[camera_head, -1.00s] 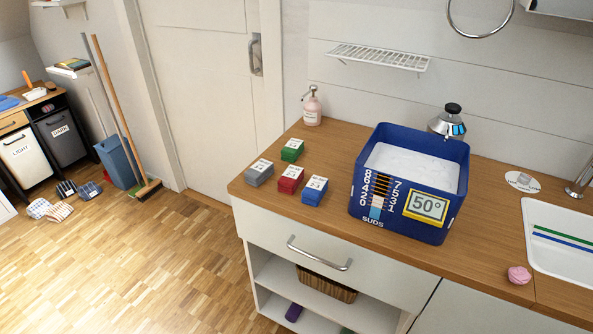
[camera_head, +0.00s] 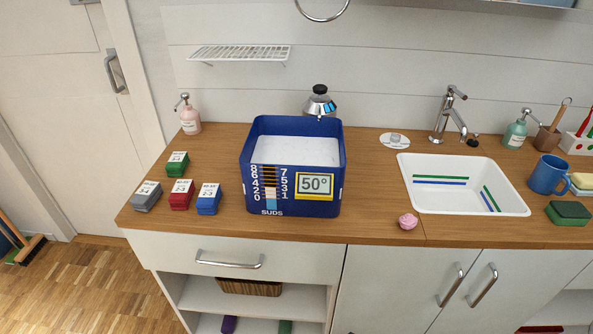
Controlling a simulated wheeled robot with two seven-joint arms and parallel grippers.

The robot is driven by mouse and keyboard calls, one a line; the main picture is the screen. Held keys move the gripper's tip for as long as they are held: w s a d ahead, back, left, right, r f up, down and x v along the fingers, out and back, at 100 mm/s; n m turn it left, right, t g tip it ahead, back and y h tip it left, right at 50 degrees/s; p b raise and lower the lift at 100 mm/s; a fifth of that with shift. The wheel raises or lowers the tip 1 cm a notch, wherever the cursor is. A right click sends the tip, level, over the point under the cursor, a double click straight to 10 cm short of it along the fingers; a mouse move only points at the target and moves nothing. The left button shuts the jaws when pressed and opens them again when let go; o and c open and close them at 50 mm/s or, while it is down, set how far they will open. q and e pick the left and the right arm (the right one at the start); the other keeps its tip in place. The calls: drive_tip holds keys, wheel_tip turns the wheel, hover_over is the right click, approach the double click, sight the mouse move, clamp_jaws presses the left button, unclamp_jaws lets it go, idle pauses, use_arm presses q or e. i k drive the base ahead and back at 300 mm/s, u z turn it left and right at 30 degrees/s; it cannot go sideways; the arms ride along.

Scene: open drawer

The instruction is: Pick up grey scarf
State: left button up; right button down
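No grey scarf can be made out in the head view now. A grey labelled block (camera_head: 147,196) lies on the wooden counter (camera_head: 370,228), beside a red block (camera_head: 181,195), a blue block (camera_head: 208,200) and a green block (camera_head: 177,164). A blue tub (camera_head: 246,180) marked SUDS, with white foam in it and a 50° sign, stands to their right. The drawer (camera_head: 180,252) under the counter is shut. Neither of my grippers is in view.
A white sink (camera_head: 460,203) with a tap (camera_head: 443,115) is right of the tub. A pink item (camera_head: 408,221) lies near the front edge. A blue mug (camera_head: 547,175) and green sponge (camera_head: 568,213) are at far right. A basket (camera_head: 250,287) sits on the shelf below.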

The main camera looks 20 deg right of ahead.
sight(146, 195)
drive_tip(key=u, duration=1.65)
drive_tip(key=i, duration=1.8)
drive_tip(key=z, duration=3.65)
